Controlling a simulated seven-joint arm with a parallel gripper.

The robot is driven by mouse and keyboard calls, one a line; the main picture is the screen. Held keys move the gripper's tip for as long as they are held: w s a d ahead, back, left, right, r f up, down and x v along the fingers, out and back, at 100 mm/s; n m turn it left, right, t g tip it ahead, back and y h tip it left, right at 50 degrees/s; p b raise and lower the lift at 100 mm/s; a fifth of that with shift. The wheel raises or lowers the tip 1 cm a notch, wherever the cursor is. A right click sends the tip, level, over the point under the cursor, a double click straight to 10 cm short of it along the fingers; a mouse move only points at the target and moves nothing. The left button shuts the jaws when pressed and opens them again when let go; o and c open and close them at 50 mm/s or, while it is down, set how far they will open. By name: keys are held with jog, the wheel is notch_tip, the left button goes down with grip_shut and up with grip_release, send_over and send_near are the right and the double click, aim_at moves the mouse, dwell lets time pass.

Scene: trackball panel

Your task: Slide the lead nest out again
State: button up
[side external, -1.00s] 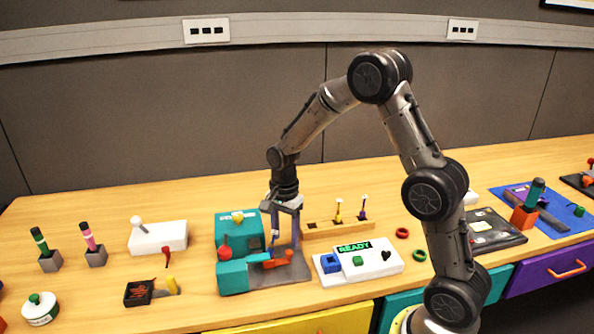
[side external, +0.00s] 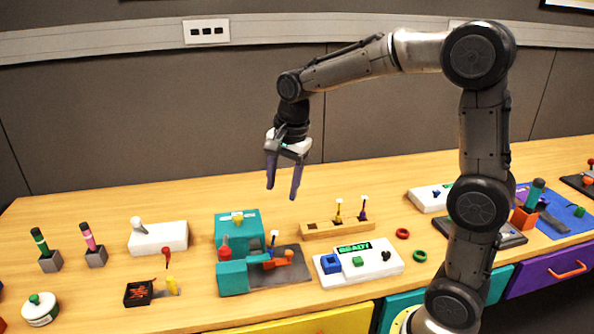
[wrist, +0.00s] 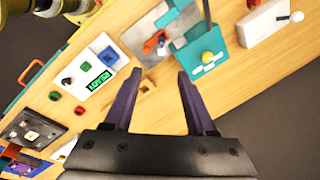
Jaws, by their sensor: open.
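The teal machine (side external: 237,228) stands on the table with a grey plate (side external: 290,272) at its right. An orange piece (side external: 285,259), which looks like the lead nest, sits on the plate close to the machine's teal front block (side external: 232,278). My gripper (side external: 283,190) is open and empty, high above and behind the machine, touching nothing. In the wrist view the open fingers (wrist: 159,76) show, with the orange piece (wrist: 154,43) and the teal machine (wrist: 192,42) beyond them.
A white panel (side external: 382,265) with a READY display lies right of the plate. A wooden rack (side external: 322,230) with upright tools stands behind it. The machine carries a red knob (side external: 225,252) and a yellow knob (side external: 238,217). A white box (side external: 172,237) stands to the left.

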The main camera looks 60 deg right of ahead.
jog(key=s+a+r+n+t, duration=0.1)
jog(key=s+a+r, duration=0.2)
jog(key=s+r, duration=0.2)
jog(key=shift+s+r+n+t, duration=0.2)
jog(key=shift+r+n+t, duration=0.15)
jog(key=shift+r, duration=0.2)
jog(key=m+g, duration=0.3)
jog(key=g, duration=0.1)
send_over(289, 252)
notch_tip(289, 252, down, 14)
notch_tip(289, 252, down, 14)
